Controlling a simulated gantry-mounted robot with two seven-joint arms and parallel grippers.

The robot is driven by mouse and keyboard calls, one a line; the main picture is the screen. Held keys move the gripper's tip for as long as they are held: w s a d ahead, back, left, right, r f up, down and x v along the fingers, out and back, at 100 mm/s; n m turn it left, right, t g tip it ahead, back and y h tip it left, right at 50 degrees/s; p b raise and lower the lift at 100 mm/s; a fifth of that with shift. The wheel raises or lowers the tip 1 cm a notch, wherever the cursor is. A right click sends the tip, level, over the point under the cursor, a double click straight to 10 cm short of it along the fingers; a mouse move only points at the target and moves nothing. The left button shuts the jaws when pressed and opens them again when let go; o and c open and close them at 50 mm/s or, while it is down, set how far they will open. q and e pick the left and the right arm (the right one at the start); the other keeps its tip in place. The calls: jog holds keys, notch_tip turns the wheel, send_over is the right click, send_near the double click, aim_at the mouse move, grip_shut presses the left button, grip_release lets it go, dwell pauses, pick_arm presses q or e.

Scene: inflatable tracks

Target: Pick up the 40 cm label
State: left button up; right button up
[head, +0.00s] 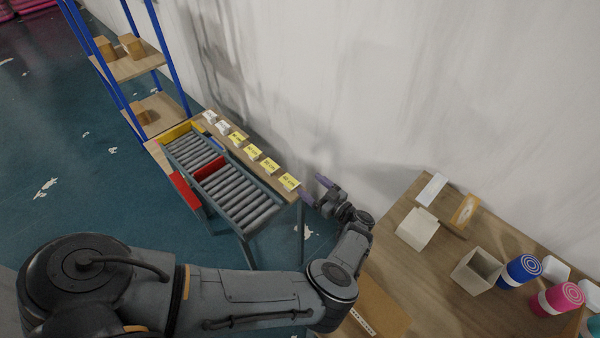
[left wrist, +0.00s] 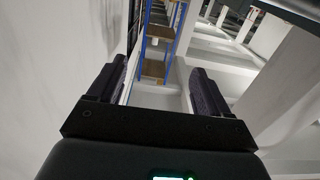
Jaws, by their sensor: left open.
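A row of small label cards stands on the wooden ledge behind the roller conveyor in the head view. Several are yellow and two at the far end are white. Their print is too small to tell surely which is the 40 cm label; the nearest yellow label (head: 289,182) is at the ledge's right end. My left gripper (head: 316,189) is open and empty, just right of that label and apart from it. In the left wrist view, its two dark fingers (left wrist: 156,78) are spread with nothing between them. My right gripper is not in view.
The roller conveyor (head: 240,195) has red and yellow parts. A blue-framed shelf (head: 140,66) with boxes stands beyond. The white wall (head: 400,80) is close behind the ledge. A wooden table (head: 440,265) at right holds boxes and colored rolls.

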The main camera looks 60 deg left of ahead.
pick_arm(q)
jog(key=b, duration=0.4)
send_near(289, 181)
jog(key=shift+s+a+f+p, duration=0.1)
jog(key=shift+s+a+p, duration=0.15)
jog(key=shift+a, duration=1.15)
jog(key=shift+s+a+f+p, duration=0.15)
jog(key=shift+s+a, duration=0.1)
jog(key=shift+a, duration=1.15)
jog(key=shift+r, duration=0.1)
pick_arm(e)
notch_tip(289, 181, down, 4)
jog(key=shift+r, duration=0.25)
pick_arm(q)
jog(key=shift+c, duration=0.3)
jog(key=c, duration=1)
jog(key=shift+c, duration=0.2)
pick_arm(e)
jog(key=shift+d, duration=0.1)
pick_arm(q)
jog(key=shift+r, duration=0.1)
